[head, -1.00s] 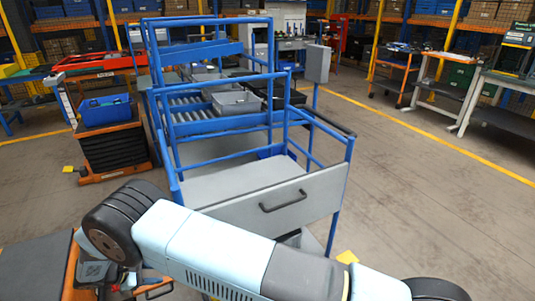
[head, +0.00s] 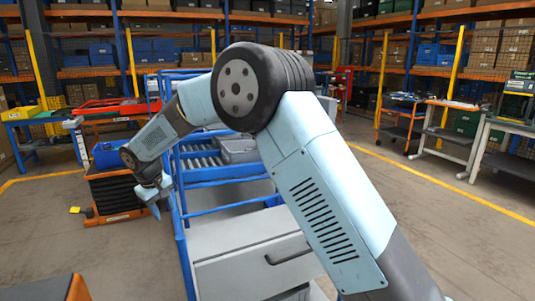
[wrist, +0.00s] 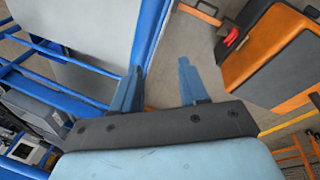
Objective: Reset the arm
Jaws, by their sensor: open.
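My arm rises from the lower right of the head view, bends at a large dark joint near the middle top, and reaches down to the left. My gripper (head: 155,207) hangs at its end, left of the blue-framed station (head: 183,245). In the wrist view my gripper (wrist: 160,82) shows two blue fingers spread apart with nothing between them. The station's grey front panel (head: 235,262) has a dark handle (head: 290,252), partly beside my arm. My arm hides much of the station's upper frame.
A blue bin (head: 106,155) sits on a dark cart (head: 115,195) left of my gripper. An orange and grey unit (wrist: 285,55) shows at upper right in the wrist view. Workbenches (head: 450,125) stand at the right. The floor at right is open.

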